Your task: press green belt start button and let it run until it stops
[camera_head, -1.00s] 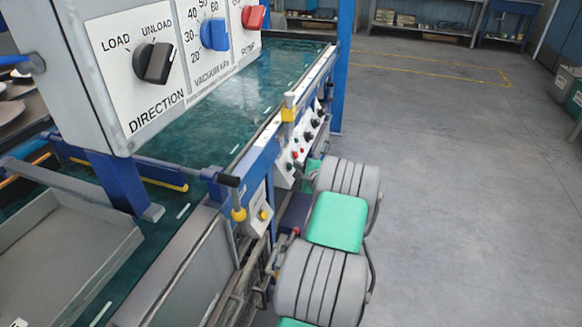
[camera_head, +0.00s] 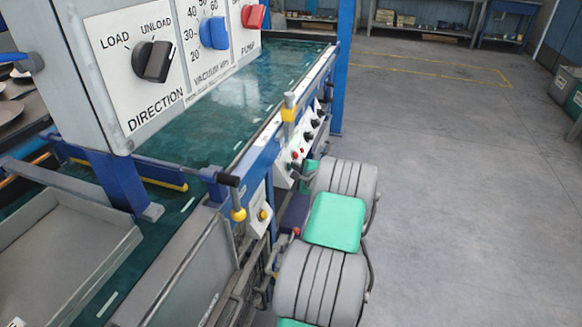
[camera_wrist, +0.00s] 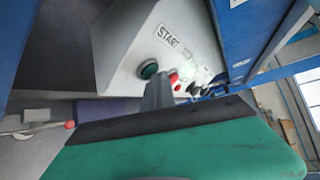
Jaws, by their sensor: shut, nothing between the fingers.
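The green start button (camera_wrist: 148,69) sits on a grey panel under a START label (camera_wrist: 169,36) in the wrist view. My gripper (camera_wrist: 158,84) is shut and empty. Its grey tip is right beside the button's lower right edge; whether it touches is not clear. The green belt (camera_head: 230,95) lies along the machine in the head view, with short white marks on it. In the head view the button and my fingertips are too small to make out, low beside the control panel.
A red button (camera_wrist: 174,77) is close to the right of my gripper tip. A grey control box (camera_head: 110,70) with the direction knob (camera_head: 152,62) stands above the belt. A grey tray (camera_head: 60,250) is at lower left. Open floor (camera_head: 460,190) lies to the right.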

